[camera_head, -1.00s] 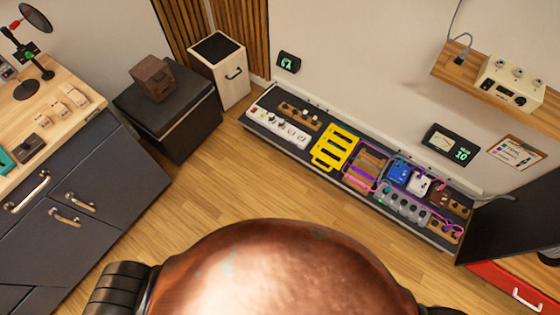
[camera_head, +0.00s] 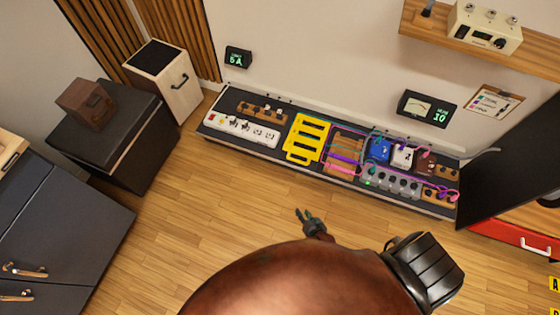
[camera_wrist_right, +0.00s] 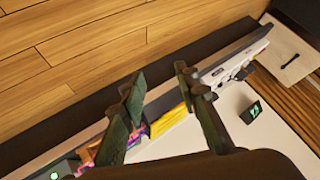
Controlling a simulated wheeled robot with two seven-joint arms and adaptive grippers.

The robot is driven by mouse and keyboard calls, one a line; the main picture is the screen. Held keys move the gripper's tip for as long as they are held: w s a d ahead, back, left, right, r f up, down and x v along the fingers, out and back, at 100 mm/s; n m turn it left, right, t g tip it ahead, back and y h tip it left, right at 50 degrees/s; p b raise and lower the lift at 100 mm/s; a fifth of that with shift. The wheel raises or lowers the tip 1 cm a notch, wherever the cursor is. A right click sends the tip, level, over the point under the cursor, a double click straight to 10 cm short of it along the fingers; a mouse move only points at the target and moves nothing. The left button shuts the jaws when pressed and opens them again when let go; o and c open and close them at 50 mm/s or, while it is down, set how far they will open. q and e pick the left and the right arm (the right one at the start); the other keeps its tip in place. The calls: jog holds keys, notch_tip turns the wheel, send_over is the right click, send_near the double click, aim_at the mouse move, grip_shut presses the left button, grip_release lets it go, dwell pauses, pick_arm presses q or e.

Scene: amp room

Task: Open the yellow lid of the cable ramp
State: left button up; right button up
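The yellow slotted lid of the cable ramp (camera_head: 306,138) lies on the long dark board by the wall, with a small handle-like loop on its near edge. It looks closed. A yellow strip of it (camera_wrist_right: 171,120) shows in the right wrist view, between and beyond my fingers. My right gripper (camera_head: 304,213) is over the floor in front of the board, apart from the lid. In the right wrist view its two dark fingers (camera_wrist_right: 160,88) are spread with nothing between them. My left gripper is not in view.
The dark board (camera_head: 222,107) also carries a white power strip (camera_head: 242,131), a wooden block (camera_head: 344,150) wrapped with cables, and several pedals. A black case (camera_head: 125,150) and a cream cabinet (camera_head: 177,93) stand at left. The wooden floor (camera_head: 215,205) before the board is clear.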

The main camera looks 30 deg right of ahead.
jog(key=w+d+m+t+h+b, duration=0.15)
jog(key=w+m+b, duration=0.35)
jog(key=w, duration=0.6)
jog(key=m+g+h+b, duration=0.1)
jog(key=m+h+b, duration=0.8)
jog(key=m+b, duration=0.5)
send_near(297, 161)
jog(key=w+d+f, duration=0.2)
jog(key=shift+m, duration=0.3)
jog(key=x, duration=0.2)
jog(key=b+x, duration=0.1)
jog(key=x, duration=0.2)
jog(key=b+x, duration=0.1)
jog(key=x, duration=0.1)
jog(key=shift+w+d+r, duration=0.15)
jog(key=shift+d+r, duration=0.05)
jog(key=shift+r, duration=0.1)
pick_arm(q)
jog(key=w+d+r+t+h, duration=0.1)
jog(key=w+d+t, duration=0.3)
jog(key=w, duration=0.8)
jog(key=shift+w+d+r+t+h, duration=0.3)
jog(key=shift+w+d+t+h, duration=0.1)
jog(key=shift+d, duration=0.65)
pick_arm(e)
jog(key=shift+c, duration=0.6)
grip_shut()
